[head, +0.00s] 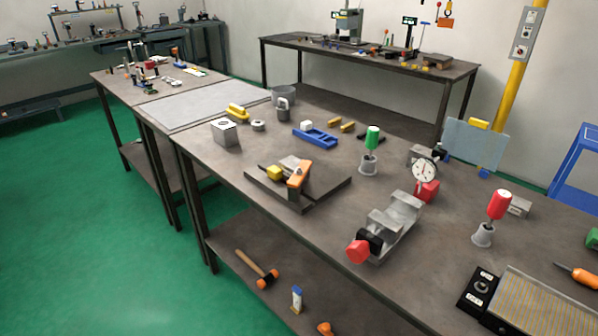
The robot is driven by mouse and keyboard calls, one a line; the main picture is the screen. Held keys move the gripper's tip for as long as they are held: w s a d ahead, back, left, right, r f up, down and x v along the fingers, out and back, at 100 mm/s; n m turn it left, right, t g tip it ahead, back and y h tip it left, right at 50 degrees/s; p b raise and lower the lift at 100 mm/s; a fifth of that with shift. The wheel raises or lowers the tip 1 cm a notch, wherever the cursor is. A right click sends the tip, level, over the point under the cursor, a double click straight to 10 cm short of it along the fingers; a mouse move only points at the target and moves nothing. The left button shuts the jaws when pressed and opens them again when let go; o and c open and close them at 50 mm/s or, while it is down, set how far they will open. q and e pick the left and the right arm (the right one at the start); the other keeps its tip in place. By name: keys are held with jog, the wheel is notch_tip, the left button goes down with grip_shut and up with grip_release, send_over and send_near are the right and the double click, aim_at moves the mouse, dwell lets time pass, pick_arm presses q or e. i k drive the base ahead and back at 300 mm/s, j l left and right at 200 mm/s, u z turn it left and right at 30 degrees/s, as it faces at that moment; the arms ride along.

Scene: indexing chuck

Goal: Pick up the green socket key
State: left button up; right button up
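The green socket key (373,138) stands upright on the workbench, its green handle on top. Its lower end sits in a grey flared holder (368,166). Nothing covers it in the head view. A similar red-handled tool (498,205) stands in another grey holder (483,236) to the right. Neither of my grippers shows in the head view.
A dial gauge (424,172) on a red base and a grey vise (393,225) with a red knob stand right of the key. A dark fixture plate (263,187) with an orange clamp lies front left. A blue tray (314,137) is left. Bare bench (335,165) lies between.

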aim_at(373, 136)
jog(key=j+z, duration=0.35)
jog(key=j, duration=0.3)
jog(key=j+z, duration=0.4)
jog(key=j, duration=0.25)
